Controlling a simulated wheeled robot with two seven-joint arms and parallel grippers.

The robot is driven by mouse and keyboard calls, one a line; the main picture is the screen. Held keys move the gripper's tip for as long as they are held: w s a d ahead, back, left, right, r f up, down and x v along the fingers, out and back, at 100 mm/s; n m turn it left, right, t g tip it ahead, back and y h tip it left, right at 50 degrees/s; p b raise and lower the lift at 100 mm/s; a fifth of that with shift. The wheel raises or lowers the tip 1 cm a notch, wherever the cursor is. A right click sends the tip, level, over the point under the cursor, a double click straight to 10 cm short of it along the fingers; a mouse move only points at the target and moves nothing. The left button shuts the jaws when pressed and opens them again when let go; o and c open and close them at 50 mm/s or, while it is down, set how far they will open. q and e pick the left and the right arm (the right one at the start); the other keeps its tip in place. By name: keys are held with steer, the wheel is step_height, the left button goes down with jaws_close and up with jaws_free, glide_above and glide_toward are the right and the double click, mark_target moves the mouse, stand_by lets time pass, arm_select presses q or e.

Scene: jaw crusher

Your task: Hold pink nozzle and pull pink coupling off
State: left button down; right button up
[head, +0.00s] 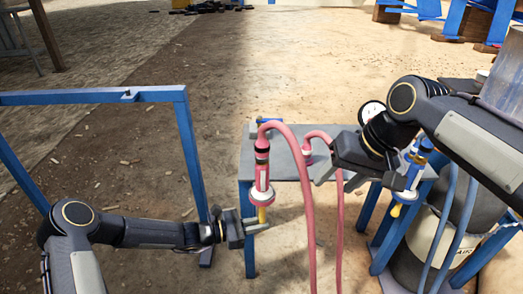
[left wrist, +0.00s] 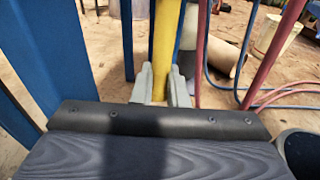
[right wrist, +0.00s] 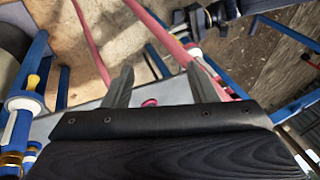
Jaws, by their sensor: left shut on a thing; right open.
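The pink nozzle (head: 262,192) hangs upright at the table's left edge, with a white band and a yellow lower tip (head: 262,215). My right gripper (head: 340,179) is open and empty, over the table and right of the nozzle. In the right wrist view, its fingers (right wrist: 160,72) are spread apart.
A second pink hose (head: 322,136) loops down near my right gripper. The grey table (head: 285,168) has blue legs. A blue nozzle (head: 412,170) with a yellow tip hangs at the right. A blue frame (head: 90,97) stands at the left.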

mark_target(262, 143)
steer(key=shift+n+g+h, duration=0.4)
steer(key=shift+g+h, duration=0.3)
steer(key=shift+h, duration=0.2)
steer(key=w+a, duration=0.3)
steer(key=a, duration=0.1)
steer(key=w+a+r, duration=0.1)
steer(key=w+a, duration=0.3)
steer(key=a, duration=0.1)
steer(key=w+a, duration=0.3)
steer(key=a, duration=0.2)
steer(key=shift+w+a+r, duration=0.15)
steer(key=shift+w+a, duration=0.05)
steer(key=shift+w+a+f+g+h, duration=0.1)
steer(key=shift+w+f+g+h, duration=0.05)
steer(key=shift+w+f+h, duration=0.35)
steer(key=shift+w+a+f+g+h, duration=0.15)
steer(key=shift+w+f+h, duration=0.15)
steer(key=shift+f, duration=0.3)
steer(key=shift+w+f+h, duration=0.25)
steer(key=shift+f+h, duration=0.15)
steer(key=shift+f, duration=0.1)
steer(key=shift+f, duration=0.75)
